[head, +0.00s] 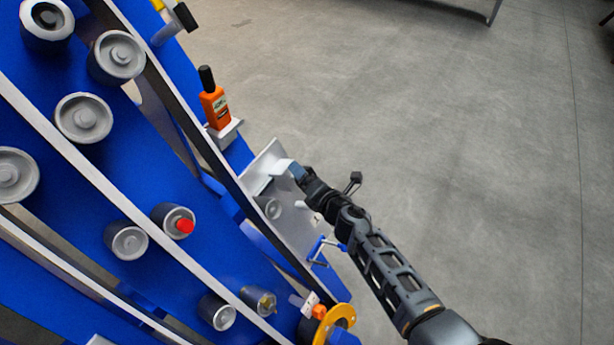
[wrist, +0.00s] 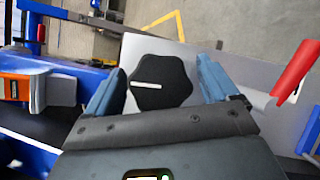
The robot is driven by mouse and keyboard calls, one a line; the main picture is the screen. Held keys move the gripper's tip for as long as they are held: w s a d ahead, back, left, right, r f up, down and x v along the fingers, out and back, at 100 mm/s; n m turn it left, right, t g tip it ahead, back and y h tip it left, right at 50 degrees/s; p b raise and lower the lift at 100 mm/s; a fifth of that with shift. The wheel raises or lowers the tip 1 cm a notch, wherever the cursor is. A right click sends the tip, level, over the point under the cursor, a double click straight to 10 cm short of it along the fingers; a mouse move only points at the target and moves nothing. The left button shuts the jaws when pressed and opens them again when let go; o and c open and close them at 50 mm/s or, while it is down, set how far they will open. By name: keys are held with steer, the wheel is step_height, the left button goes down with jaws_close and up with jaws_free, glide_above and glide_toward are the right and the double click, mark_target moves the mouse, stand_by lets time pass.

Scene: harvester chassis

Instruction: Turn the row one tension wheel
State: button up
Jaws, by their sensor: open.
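A black lobed wheel (wrist: 160,92) with a white index line sits on a light grey plate (wrist: 140,48) in the wrist view. The white line lies nearly level, left of the wheel's middle. My gripper (wrist: 162,72) is open, with one blue-grey finger to each side of the wheel. A gap shows between the wheel and the right finger; the left finger is closer, and I cannot tell whether it touches. In the head view my gripper (head: 293,171) is at the grey plate's (head: 297,226) upper edge. I cannot make out the wheel there.
A red handle (wrist: 296,72) is right of my fingers in the wrist view. A yellow ring (head: 340,322) and several grey rollers sit on the blue chassis (head: 75,185). The floor (head: 460,140) to the right is clear.

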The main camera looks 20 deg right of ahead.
steer(key=p+v, duration=0.2)
steer(key=v, duration=0.5)
steer(key=shift+s+p, duration=0.3)
steer(key=shift+s, duration=0.05)
steer(key=shift+r, duration=0.1)
steer(key=s+a+r+m, duration=0.15)
steer(key=s+m, duration=0.25)
steer(key=s, duration=0.4)
steer(key=s+r+m, duration=0.3)
steer(key=s+m, duration=0.1)
steer(key=s, duration=0.4)
steer(key=s+r+m, duration=0.2)
steer(key=s+m, duration=0.1)
steer(key=s, duration=0.4)
steer(key=s+r+m+h, duration=0.1)
steer(key=s+r+m, duration=1.3)
steer(key=r, duration=0.6)
steer(key=v, duration=0.2)
steer(key=shift+s+d, duration=0.15)
steer(key=shift+s, duration=0.3)
